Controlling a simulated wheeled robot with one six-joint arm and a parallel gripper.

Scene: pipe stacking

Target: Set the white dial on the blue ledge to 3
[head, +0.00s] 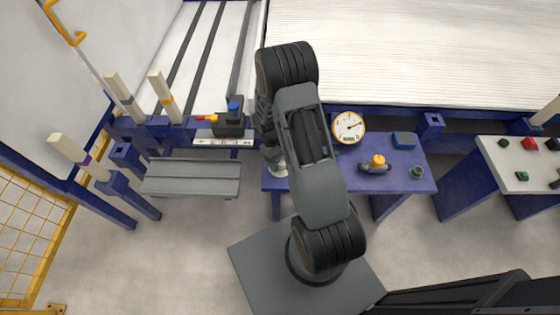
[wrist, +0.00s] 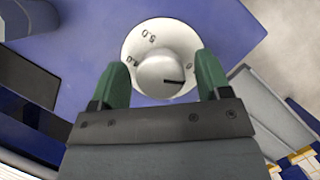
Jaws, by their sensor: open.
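The white dial (wrist: 163,70) sits on the blue ledge (wrist: 85,45), with a round knob (wrist: 160,82) at its centre. A dark pointer line on the knob points right in the wrist view, close to the mark that reads 0. The marks 5.0 and one that looks like 4.0 show at upper left; the near marks are hidden. My gripper (wrist: 162,77) is open, its green fingers on either side of the knob; I cannot tell whether they touch it. In the head view my arm hides most of the dial; the ledge (head: 408,180) extends right.
A round gauge (head: 348,127) stands behind the ledge. A grey shelf (head: 190,178) lies to the left, a white panel (head: 525,165) to the right.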

